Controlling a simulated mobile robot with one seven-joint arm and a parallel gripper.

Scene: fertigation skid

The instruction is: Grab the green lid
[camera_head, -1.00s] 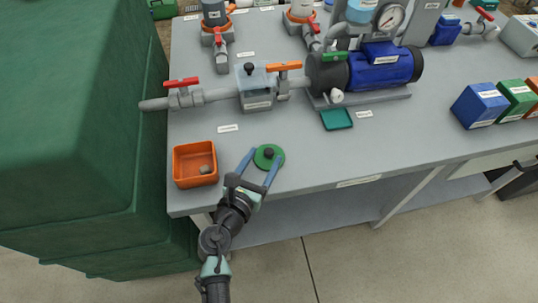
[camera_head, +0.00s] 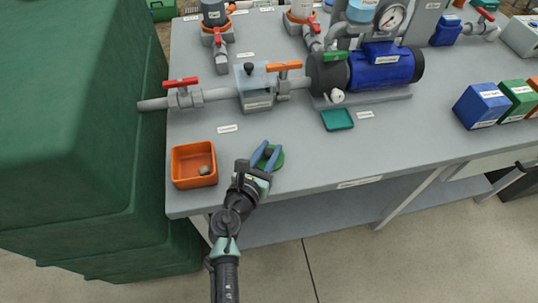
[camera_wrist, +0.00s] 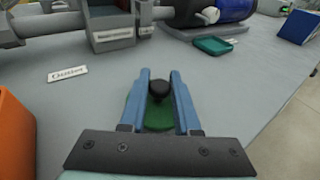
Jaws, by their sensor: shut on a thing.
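The green lid (camera_head: 278,160) is a round disc with a black knob on top, lying on the grey bench near its front edge. It also shows in the wrist view (camera_wrist: 158,122), partly hidden by the fingers. My gripper (camera_head: 264,152) reaches over the lid from the front, its two blue fingers on either side of the black knob. In the wrist view the fingers (camera_wrist: 159,84) are shut on the knob. The lid appears to rest flat on the bench.
An orange bin (camera_head: 194,165) with a small grey piece in it stands left of the lid. A teal tray (camera_head: 337,119) lies to the right, before the blue pump (camera_head: 385,66). A pipe with valves runs behind. Bench between lid and pipe is mostly clear.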

